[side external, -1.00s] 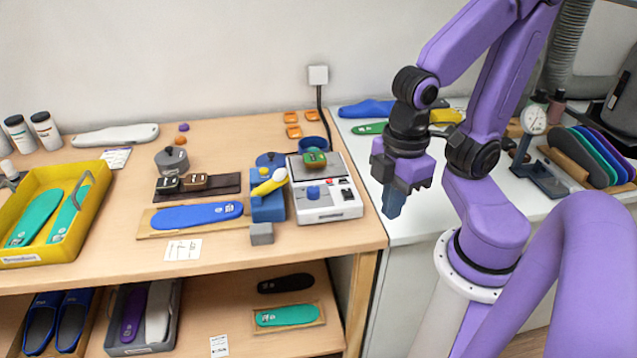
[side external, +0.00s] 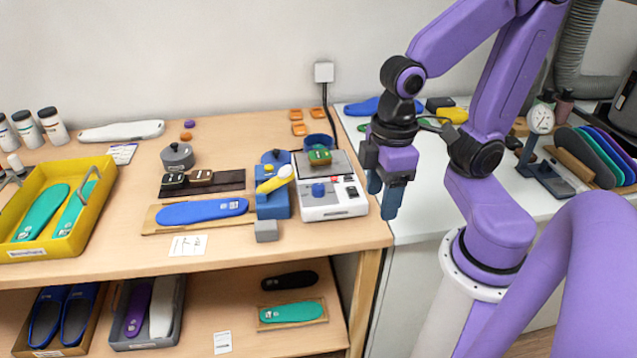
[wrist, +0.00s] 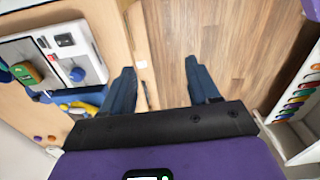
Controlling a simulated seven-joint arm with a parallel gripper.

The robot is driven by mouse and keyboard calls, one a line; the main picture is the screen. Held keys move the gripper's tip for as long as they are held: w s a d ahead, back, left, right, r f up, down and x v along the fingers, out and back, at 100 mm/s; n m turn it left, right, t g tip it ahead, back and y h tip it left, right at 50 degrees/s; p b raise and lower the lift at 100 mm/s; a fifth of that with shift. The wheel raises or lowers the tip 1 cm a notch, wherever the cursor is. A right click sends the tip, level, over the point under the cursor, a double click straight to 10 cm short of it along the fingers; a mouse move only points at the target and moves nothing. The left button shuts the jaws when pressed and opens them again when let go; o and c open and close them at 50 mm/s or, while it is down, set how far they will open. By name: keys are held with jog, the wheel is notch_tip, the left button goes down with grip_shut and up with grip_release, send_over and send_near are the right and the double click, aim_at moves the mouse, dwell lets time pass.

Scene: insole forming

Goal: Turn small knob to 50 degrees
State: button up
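A white device (side external: 343,207) with a metal top plate stands near the right end of the wooden table. A blue knob (side external: 318,190) sits on its top panel; the knob also shows at the left of the wrist view (wrist: 77,74). The knob's angle is too small to read. A green and brown block (side external: 319,155) lies on the metal plate. My gripper (side external: 382,205) hangs with its blue fingers down, right of the device and apart from it. In the wrist view my gripper (wrist: 160,70) is open with nothing between the fingers.
A blue stand with a yellow-handled part (side external: 275,181) is left of the device, with a grey block (side external: 266,231) in front. A black cable (side external: 326,95) runs down behind the device. A white counter (side external: 425,215) lies to the right.

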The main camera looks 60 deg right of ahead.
jog(key=w+d+r+m, duration=0.2)
jog(key=w+d+m, duration=0.1)
jog(key=w+m, duration=0.85)
jog(key=m, duration=1.1)
send_near(319, 186)
notch_tip(319, 186, down, 9)
jog(key=shift+w+a+r, duration=0.1)
jog(key=c, duration=1)
jog(key=shift+c, duration=0.2)
